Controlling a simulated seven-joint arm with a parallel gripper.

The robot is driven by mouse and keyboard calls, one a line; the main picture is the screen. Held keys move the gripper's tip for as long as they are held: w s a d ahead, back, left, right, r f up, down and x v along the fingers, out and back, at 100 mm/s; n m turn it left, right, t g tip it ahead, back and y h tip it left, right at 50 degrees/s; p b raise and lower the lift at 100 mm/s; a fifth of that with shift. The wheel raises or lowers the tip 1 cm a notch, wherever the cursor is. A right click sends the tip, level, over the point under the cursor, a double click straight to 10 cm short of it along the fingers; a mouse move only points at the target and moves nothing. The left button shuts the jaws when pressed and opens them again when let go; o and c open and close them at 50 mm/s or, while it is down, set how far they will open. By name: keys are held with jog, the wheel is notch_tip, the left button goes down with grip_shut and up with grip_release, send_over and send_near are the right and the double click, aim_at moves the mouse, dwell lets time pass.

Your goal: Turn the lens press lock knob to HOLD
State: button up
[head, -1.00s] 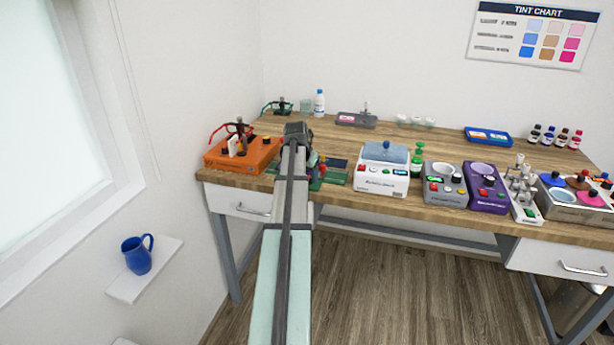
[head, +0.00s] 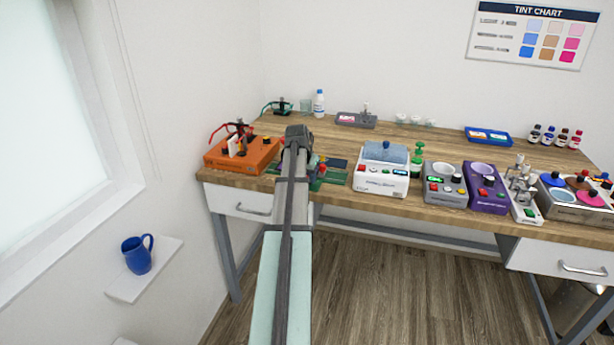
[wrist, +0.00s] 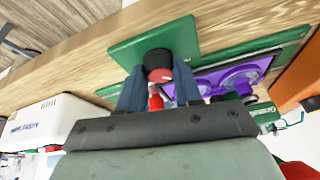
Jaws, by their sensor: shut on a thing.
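The lens press appears to be the green device (head: 334,176) at the table's front edge, partly hidden behind my arm in the head view. In the wrist view its green plate (wrist: 183,38) carries a dark round knob (wrist: 157,64) with a red face and a small pale mark. My gripper (wrist: 160,82) is shut on this knob, with one blue-grey finger on each side. In the head view my fingertips are hidden by my own arm. I cannot read any HOLD label or tell the knob's setting.
An orange device (head: 238,154) stands close on the left. A white machine (head: 380,181) stands to the right. A purple part (wrist: 228,78) lies beside the green plate in the wrist view. The floor in front of the table is clear.

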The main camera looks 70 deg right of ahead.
jog(key=shift+c, duration=0.8)
jog(key=shift+w, duration=0.1)
jog(key=m, duration=0.2)
jog(key=m+g, duration=0.1)
jog(key=m, duration=0.1)
jog(key=shift+w+d+g+y, duration=0.15)
jog(key=shift+g+y, duration=0.15)
jog(key=m+g, duration=0.1)
jog(key=m, duration=0.2)
jog(key=shift+d+m+y, duration=0.1)
jog(key=shift+m+y, duration=0.2)
jog(key=shift+y, duration=0.1)
jog(key=m+g+y, duration=0.1)
jog(key=m, duration=0.3)
jog(key=shift+w+d+m, duration=0.1)
jog(key=shift+m, duration=0.2)
jog(key=shift+m+g+y, duration=0.3)
jog(key=shift+m+y, duration=0.6)
jog(key=shift+m, duration=0.8)
